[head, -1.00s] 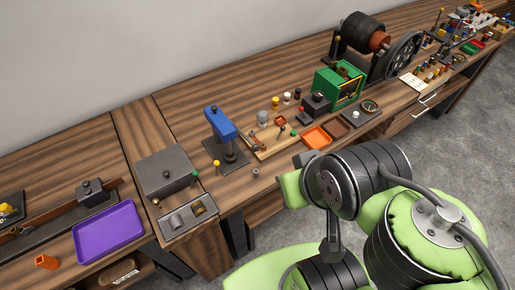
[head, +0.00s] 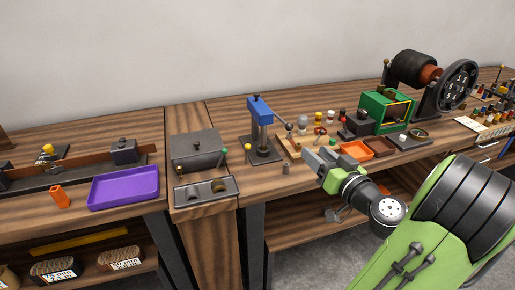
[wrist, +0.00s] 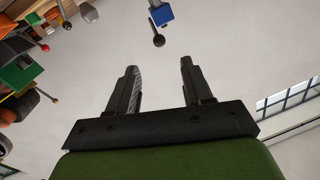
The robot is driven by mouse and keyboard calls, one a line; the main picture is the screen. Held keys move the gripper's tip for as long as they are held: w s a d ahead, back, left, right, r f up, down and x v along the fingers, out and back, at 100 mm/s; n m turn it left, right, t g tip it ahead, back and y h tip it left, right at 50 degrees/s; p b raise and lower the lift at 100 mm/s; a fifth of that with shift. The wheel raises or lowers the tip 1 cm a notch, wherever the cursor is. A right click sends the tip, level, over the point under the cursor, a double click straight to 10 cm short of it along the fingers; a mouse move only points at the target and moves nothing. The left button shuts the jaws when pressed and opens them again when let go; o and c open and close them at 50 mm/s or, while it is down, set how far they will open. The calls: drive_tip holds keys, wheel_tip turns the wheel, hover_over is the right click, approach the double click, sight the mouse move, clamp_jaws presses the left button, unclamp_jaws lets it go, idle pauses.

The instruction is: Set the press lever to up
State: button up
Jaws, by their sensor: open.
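The press (head: 262,128) stands on the bench, with a blue head on a dark column and a dark base. A thin lever (head: 281,119) slopes down to the right from the blue head and appears to end in a dark ball. The blue head (wrist: 162,16) shows at the top of the wrist view, with a dark ball knob (wrist: 158,41) below it. My gripper (head: 313,158) is open and empty, to the right of and in front of the press. In the wrist view the knob lies beyond the gap between the fingertips (wrist: 158,66), apart from them.
A wooden board with small knobbed parts lies right of the press, near an orange tray (head: 354,150). A green machine (head: 386,112) stands farther right. A grey lidded box (head: 196,150) and a purple tray (head: 123,188) are left. A small grey cylinder (head: 285,169) stands near the front edge.

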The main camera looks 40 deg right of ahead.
sight(286, 123)
drive_tip(key=w+d+p, duration=0.1)
drive_tip(key=w, duration=0.4)
drive_tip(key=w+p, duration=0.1)
drive_tip(key=w, duration=0.4)
drive_tip(key=w+d+p, duration=0.1)
drive_tip(key=w, duration=0.4)
drive_tip(key=shift+w+d+r+p, duration=0.2)
drive_tip(key=shift+w+d+p, duration=0.1)
drive_tip(key=shift+w+p, duration=0.1)
clamp_jaws()
